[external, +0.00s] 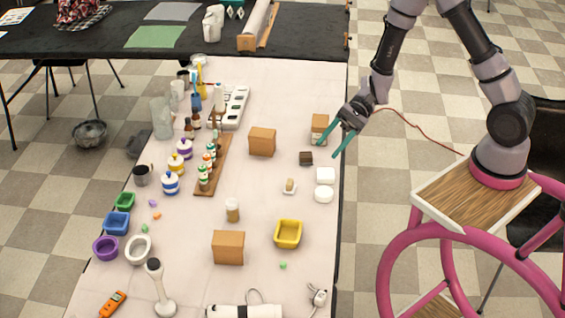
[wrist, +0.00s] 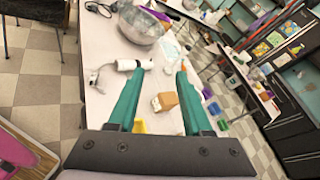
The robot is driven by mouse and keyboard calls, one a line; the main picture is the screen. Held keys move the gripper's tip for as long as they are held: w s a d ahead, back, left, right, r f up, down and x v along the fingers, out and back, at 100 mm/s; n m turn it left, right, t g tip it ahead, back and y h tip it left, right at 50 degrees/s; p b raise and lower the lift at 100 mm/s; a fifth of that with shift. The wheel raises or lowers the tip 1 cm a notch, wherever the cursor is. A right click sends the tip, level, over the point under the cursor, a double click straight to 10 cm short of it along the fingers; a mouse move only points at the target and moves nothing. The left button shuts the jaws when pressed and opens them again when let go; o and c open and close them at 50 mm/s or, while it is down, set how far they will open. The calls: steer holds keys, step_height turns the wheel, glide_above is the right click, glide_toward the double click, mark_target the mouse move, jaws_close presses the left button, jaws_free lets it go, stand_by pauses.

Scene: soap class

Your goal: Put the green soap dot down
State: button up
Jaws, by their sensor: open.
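A small green soap dot (external: 283,265) lies on the white table just below the yellow tray (external: 288,234) in the external view. A second small green piece (external: 144,228) lies at the left, near the white oval bowl. My gripper (external: 327,150) is open, with its teal fingers spread above the table's right edge, in front of a brown box. It is well away from both green pieces. In the wrist view my gripper (wrist: 160,72) is also open, with nothing between its fingers. I cannot make out a green dot in that view.
Brown boxes (external: 228,247) stand on the table (external: 260,200). A white soap bar (external: 325,175), a round white piece (external: 324,195) and a dark block (external: 306,158) lie near my gripper. Bottles on a wooden rack (external: 213,165) and small colored bowls fill the left side.

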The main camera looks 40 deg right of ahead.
steer(key=s+d+r+n+t+h, duration=0.2)
steer(key=d+r, duration=0.5)
steer(key=d, duration=0.4)
steer(key=s+d+r+n+t+h, duration=0.2)
steer(key=d+r+t+h, duration=0.3)
steer(key=d+r, duration=0.3)
steer(key=s+d+r+n+t+h, duration=0.1)
steer(key=d+r+h, duration=0.4)
steer(key=d, duration=1.1)
step_height(320, 180, up, 4)
steer(key=shift+s+f+n+t, duration=0.25)
steer(key=shift+s+n+t, duration=0.25)
steer(key=shift+t, duration=0.7)
stand_by(1.3)
steer(key=o, duration=0.8)
